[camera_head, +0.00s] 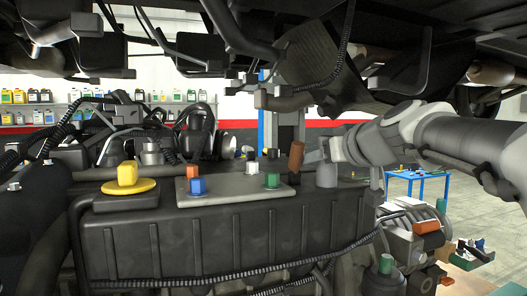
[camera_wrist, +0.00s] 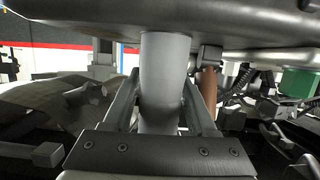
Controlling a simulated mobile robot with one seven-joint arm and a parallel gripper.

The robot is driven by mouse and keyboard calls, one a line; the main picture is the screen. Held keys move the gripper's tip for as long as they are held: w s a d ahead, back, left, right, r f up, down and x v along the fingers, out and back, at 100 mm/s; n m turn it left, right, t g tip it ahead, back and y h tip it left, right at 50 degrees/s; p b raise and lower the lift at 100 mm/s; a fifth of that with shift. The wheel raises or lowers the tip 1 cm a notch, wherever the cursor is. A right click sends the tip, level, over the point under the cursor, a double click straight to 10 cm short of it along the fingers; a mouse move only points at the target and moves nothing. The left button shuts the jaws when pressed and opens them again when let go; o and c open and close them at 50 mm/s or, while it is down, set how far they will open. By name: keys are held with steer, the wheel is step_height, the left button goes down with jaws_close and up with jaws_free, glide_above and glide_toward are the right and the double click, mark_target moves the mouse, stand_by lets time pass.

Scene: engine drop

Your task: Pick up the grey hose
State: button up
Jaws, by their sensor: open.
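The grey hose (camera_head: 327,174) is a short upright grey cylinder at the right end of the engine top. In the wrist view the grey hose (camera_wrist: 164,78) stands between my two fingers, its lower end close to the palm plate. My gripper (camera_head: 318,156) reaches in from the right at the hose. It also shows in the wrist view (camera_wrist: 163,92), open, one finger on each side of the hose. I cannot tell whether either finger touches it. A brown hose (camera_head: 296,157) stands just left of it; in the wrist view it is behind the right finger (camera_wrist: 209,88).
A grey plate (camera_head: 235,190) with blue, white and green caps lies left of the gripper. A yellow cap (camera_head: 127,174) on a yellow disc is farther left. Dark undercarriage parts (camera_head: 310,57) hang low above. A blue table (camera_head: 416,178) stands behind at right.

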jaws_close()
steer(key=shift+r, duration=0.15)
stand_by(0.4)
step_height(320, 180, up, 18)
steer(key=p, duration=0.2)
stand_by(0.3)
stand_by(0.7)
